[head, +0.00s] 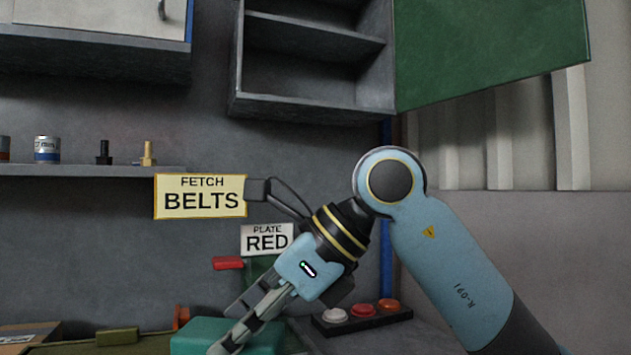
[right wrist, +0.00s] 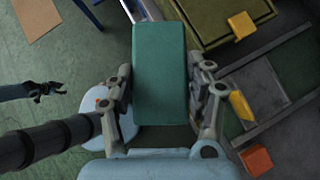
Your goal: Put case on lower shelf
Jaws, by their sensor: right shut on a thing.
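The teal case (right wrist: 160,75) lies between the two fingers of my right gripper (right wrist: 160,95) in the right wrist view. My right gripper is shut on it. In the head view the gripper (head: 243,328) points down at the bottom edge, and only part of the case (head: 195,338) shows. An open wall cabinet with a green door (head: 490,45) is above; its lower shelf (head: 300,85) looks empty, as does the shelf above it (head: 310,30). My left gripper (right wrist: 48,91) shows small and dark at the left of the right wrist view; its opening is unclear.
A narrow wall ledge (head: 80,170) holds cans and small fittings at left. A yellow sign (head: 200,196) reads FETCH BELTS; a white one (head: 267,239) reads PLATE RED. A button box (head: 345,323) sits right of my gripper. The green door stands open to the right.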

